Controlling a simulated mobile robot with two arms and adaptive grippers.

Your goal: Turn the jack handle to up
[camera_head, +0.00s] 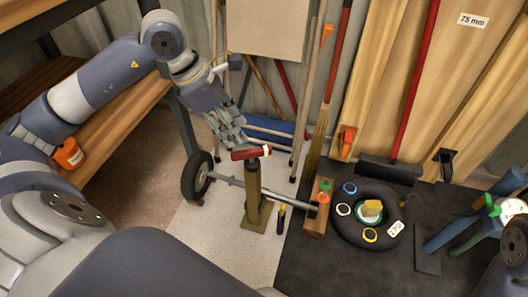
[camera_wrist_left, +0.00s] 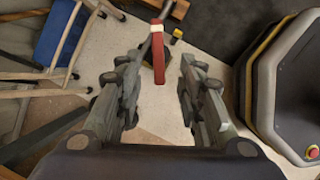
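The jack handle (camera_head: 250,153) is a red grip at the top of the olive-brown jack post (camera_head: 253,190), lying roughly level in the head view. The post stands upright on a small square base. My left gripper (camera_head: 240,136) is open just above and behind the handle. In the left wrist view, the red handle (camera_wrist_left: 159,62) lies in line with the gap between the two open fingers (camera_wrist_left: 160,82). I cannot tell whether its near end is between the fingertips or just beyond them; no finger visibly touches it. My right gripper cannot be made out.
A black wheel (camera_head: 195,177) stands left of the jack, with a grey bar running past the post to a wooden block (camera_head: 318,207). A black tyre (camera_head: 370,237) lies at right. Long-handled tools and boards lean on the back wall. A wooden shelf (camera_head: 120,135) is at left.

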